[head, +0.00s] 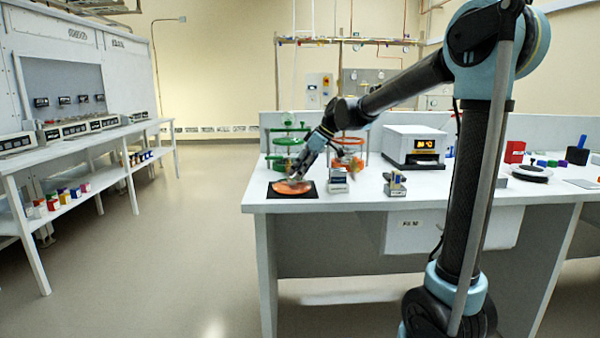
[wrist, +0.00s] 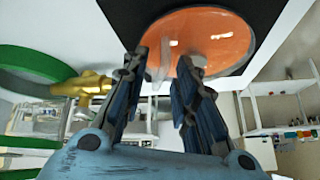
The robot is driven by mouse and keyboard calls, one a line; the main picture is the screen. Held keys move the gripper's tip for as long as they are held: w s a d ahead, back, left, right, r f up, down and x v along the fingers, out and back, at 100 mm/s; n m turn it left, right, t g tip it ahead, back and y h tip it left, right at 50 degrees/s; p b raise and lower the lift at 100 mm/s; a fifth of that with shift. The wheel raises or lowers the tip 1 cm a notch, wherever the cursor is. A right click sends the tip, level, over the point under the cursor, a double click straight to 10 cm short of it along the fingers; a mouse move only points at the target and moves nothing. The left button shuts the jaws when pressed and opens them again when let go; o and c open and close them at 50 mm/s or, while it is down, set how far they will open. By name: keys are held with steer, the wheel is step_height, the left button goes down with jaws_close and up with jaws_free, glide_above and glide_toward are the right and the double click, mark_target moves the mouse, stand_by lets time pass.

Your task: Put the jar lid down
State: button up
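The jar lid (head: 281,188) is an orange disc. It lies on a black square mat (head: 312,192) at the left front corner of the bench. In the wrist view the lid (wrist: 215,38) fills the top, with a pale upright knob (wrist: 160,66) near its edge. My gripper (head: 296,179) is low over the lid. In the wrist view its two fingers (wrist: 163,64) stand apart on either side of the knob. A gap shows between the knob and the right finger; whether the left finger touches it is unclear.
A green ring stand (head: 288,141) and an orange-red ring stand (head: 350,141) are behind the mat. Small metal devices (head: 396,184) stand to the right, with a white display box (head: 412,146) behind them. The floor left of the bench is clear.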

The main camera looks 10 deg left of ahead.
steer(key=v, duration=1.2)
stand_by(0.4)
